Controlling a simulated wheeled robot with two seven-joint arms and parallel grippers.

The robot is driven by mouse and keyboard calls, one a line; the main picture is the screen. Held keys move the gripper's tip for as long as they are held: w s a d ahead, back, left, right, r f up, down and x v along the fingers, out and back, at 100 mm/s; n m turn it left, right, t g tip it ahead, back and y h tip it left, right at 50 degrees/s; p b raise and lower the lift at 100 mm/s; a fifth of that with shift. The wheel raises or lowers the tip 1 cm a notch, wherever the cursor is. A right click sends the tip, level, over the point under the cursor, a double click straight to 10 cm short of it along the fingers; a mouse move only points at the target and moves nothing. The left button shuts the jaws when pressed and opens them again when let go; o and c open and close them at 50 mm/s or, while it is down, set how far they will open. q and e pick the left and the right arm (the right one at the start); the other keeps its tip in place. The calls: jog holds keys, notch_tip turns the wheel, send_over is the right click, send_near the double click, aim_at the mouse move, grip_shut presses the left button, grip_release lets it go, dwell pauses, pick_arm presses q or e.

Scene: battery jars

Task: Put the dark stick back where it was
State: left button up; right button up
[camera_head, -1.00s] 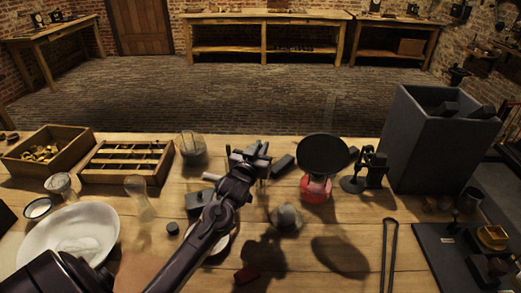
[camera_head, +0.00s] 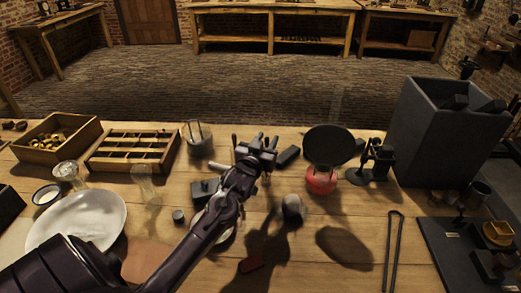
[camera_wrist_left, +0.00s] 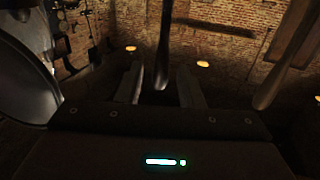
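My left gripper (camera_head: 268,143) is above the middle of the table, between the jar (camera_head: 198,140) and the black round plate (camera_head: 329,145). In the left wrist view, a dark stick (camera_wrist_left: 163,45) with a rounded end lies between my two fingers (camera_wrist_left: 160,85). Gaps show on both sides of it, so the fingers look open. What its far end rests in is hidden. A second rod (camera_wrist_left: 285,60) shows at the right of that view. A dark block (camera_head: 288,155) lies just right of the gripper. My right gripper is out of view.
A tall grey bin (camera_head: 432,140) and a small black press (camera_head: 374,162) stand at the right. A compartment tray (camera_head: 118,168), a wooden box (camera_head: 38,152) and a white dish (camera_head: 110,215) are at the left.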

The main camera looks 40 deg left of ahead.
pick_arm(q)
jog(key=b+v, duration=0.1)
jog(key=v, duration=1)
jog(key=shift+s, duration=0.35)
jog(key=shift+f, duration=0.15)
